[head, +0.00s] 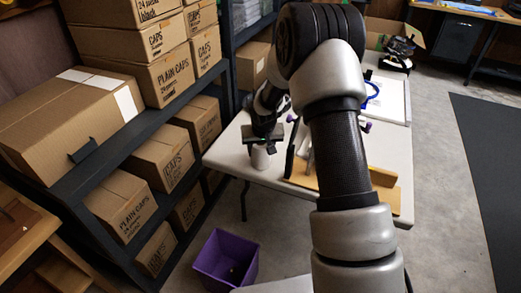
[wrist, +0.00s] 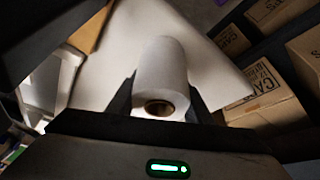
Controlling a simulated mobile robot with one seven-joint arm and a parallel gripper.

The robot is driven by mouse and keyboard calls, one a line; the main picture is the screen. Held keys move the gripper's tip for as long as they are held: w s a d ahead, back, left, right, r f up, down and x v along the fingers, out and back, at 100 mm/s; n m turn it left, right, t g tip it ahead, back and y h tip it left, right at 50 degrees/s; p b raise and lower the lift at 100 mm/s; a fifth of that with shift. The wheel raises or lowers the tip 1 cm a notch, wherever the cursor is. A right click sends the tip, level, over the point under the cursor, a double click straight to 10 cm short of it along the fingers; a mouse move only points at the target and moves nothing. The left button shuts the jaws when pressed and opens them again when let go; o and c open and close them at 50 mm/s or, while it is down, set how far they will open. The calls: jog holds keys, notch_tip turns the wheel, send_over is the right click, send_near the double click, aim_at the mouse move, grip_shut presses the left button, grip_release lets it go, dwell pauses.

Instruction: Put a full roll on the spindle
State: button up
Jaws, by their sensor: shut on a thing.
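A white roll (head: 260,158) shows below my gripper (head: 263,141) at the left end of the white table in the head view. In the wrist view the roll (wrist: 160,65) sits between the two dark fingers of my gripper (wrist: 160,95), with its brown hollow core facing the camera. My gripper is shut on the roll. The roll looks upright in the head view; I cannot tell whether it touches the table. I cannot make out the spindle; my arm hides part of the table.
The white table (head: 225,158) carries a wooden board (head: 385,195) at its right front. Shelves with cardboard boxes (head: 160,160) stand close on the left. A purple bin (head: 226,262) is on the floor in front. Grey floor is free on the right.

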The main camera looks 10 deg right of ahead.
aim_at(262, 148)
jog(key=o, duration=1.1)
jog(key=shift+f, duration=0.1)
jog(key=shift+r+p, duration=0.3)
jog(key=shift+r, duration=0.15)
jog(key=p+v, duration=0.2)
jog(key=v, duration=0.8)
jog(key=shift+s+r, duration=0.15)
jog(key=shift+r, duration=0.2)
jog(key=shift+s+r, duration=0.2)
jog(key=shift+r, duration=0.15)
